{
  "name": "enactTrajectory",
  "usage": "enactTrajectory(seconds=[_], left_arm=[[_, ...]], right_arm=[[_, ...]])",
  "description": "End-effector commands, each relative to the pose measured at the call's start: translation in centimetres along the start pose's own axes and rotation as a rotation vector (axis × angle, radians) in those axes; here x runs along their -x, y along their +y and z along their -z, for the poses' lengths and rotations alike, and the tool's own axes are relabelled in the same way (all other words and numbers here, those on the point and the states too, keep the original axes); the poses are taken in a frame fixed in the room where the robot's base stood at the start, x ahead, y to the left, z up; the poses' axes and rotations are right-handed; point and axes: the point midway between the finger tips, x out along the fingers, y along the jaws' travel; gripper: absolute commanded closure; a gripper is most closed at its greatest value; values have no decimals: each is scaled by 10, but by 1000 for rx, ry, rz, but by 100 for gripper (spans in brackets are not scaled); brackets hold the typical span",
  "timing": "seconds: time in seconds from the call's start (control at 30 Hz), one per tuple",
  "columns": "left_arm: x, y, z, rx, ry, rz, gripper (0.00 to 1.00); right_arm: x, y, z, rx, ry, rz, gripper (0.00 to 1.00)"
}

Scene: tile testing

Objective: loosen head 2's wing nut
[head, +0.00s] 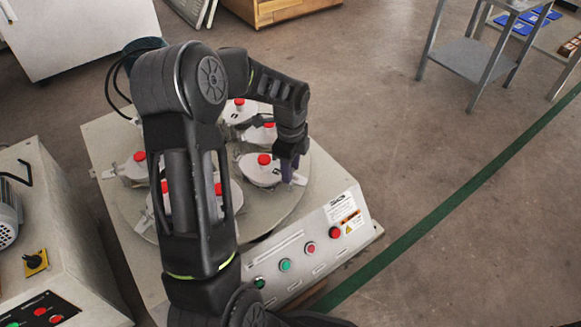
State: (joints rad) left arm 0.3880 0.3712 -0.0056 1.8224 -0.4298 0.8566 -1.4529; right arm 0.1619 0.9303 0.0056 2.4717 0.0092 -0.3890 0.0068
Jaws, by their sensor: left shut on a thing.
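A round turntable (285,208) on a grey machine carries several pale metal heads, each with a red knob on top. My left gripper (289,178) reaches down at the right edge of the front-right head (255,173), beside its red knob (264,159). Its purple-grey fingers are shut on a small part there, which I take to be the wing nut; the fingers hide it. I cannot read a number on this head. My left arm covers part of the turntable and other heads. My right gripper is out of view.
The machine's front panel (322,232) has green and red buttons and a warning label. A metal trolley (468,60) stands at the back right. The floor at the right is clear, crossed by a green line.

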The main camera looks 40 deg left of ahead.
Motion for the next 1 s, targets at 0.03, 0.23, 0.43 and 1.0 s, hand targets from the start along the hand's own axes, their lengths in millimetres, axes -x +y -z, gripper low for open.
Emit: enactTrajectory(seconds=[0.03,0.23,0.43,1.0], left_arm=[[0,0,0,0,0,0,82],[0,0,0,0,0,0,98],[0,0,0,2,0,0,100],[3,0,0,219,0,0,100]], right_arm=[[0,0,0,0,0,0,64],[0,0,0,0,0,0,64],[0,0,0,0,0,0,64],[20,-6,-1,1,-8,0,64]])
